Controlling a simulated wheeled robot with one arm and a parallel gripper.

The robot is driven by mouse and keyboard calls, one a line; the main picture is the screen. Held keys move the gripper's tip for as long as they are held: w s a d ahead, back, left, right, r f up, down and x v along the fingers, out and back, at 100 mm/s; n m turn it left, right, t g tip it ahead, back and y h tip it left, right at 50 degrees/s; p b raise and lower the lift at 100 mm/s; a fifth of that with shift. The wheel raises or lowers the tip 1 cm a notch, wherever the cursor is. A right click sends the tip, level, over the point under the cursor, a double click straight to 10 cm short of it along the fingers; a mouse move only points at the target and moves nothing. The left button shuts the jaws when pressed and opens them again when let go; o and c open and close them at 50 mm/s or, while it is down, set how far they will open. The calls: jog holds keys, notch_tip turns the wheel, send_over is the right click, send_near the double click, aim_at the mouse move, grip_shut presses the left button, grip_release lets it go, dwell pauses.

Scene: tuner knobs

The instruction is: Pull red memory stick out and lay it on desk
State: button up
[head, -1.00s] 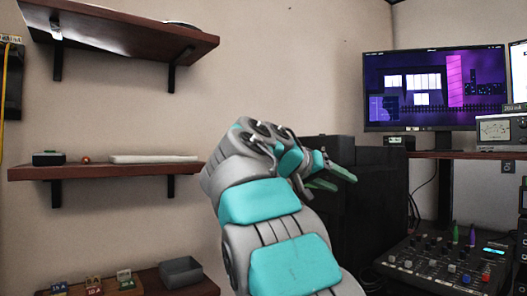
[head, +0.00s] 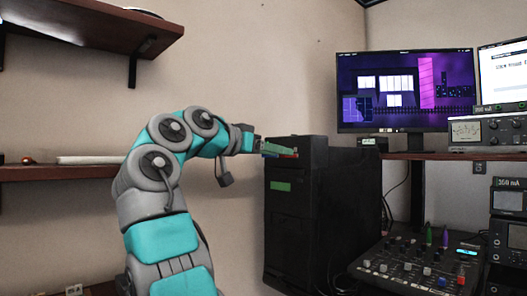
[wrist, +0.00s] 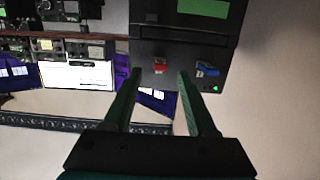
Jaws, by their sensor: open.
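The red memory stick (wrist: 160,66) is plugged into the black computer tower (wrist: 175,45), as the wrist view shows. My gripper (wrist: 159,74) is open, with its green fingers on either side of the line to the stick. The stick appears centred between the fingertips; I cannot tell whether they reach past its end. A blue memory stick (wrist: 207,69) is in the tower just right of the right finger. In the head view my gripper (head: 280,150) is at the tower's upper front edge, and the tower (head: 292,225) stands below and behind it.
The brown desk (head: 437,155) holds a monitor (head: 393,92) and an instrument (head: 486,131) right of the tower. A mixer (head: 420,265) sits lower right. A wall shelf (head: 60,172) is at left behind my arm. A green light (wrist: 215,89) glows near the blue stick.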

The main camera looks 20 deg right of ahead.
jog(key=shift+x, duration=2.05)
grip_shut()
